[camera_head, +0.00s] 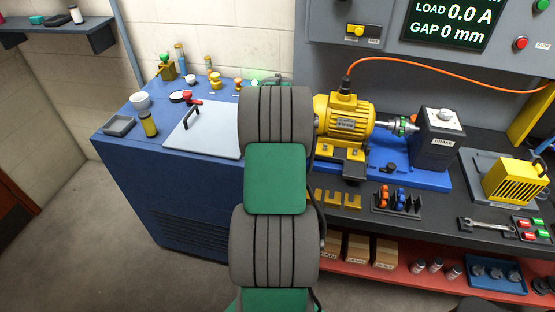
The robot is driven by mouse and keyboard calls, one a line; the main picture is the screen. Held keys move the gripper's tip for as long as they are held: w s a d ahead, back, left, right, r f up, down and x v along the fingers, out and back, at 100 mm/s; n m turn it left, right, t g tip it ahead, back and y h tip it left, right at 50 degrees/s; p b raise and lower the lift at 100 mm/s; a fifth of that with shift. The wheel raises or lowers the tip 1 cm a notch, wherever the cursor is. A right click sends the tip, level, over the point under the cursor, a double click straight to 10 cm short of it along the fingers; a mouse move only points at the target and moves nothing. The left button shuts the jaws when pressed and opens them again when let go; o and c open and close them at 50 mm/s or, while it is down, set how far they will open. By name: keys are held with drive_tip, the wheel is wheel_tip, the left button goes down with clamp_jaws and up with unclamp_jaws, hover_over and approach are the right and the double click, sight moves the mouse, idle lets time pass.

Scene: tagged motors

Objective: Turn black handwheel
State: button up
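No black handwheel can be made out for certain. A small dark knob-like part (390,168) sits at the front of the blue motor base (428,178), too small to tell whether it is a handwheel. The yellow motor (345,122) stands on this base, its shaft pointing right through a green-ringed coupling (402,126) to the dark brake box (437,140). My grey and green arm rises through the middle of the view and covers the bench left of the motor. My gripper is not visible; the arm's far end hides that area.
An orange cable (450,88) arcs above the motor. A yellow finned unit (517,180) and a wrench (487,227) lie at right.

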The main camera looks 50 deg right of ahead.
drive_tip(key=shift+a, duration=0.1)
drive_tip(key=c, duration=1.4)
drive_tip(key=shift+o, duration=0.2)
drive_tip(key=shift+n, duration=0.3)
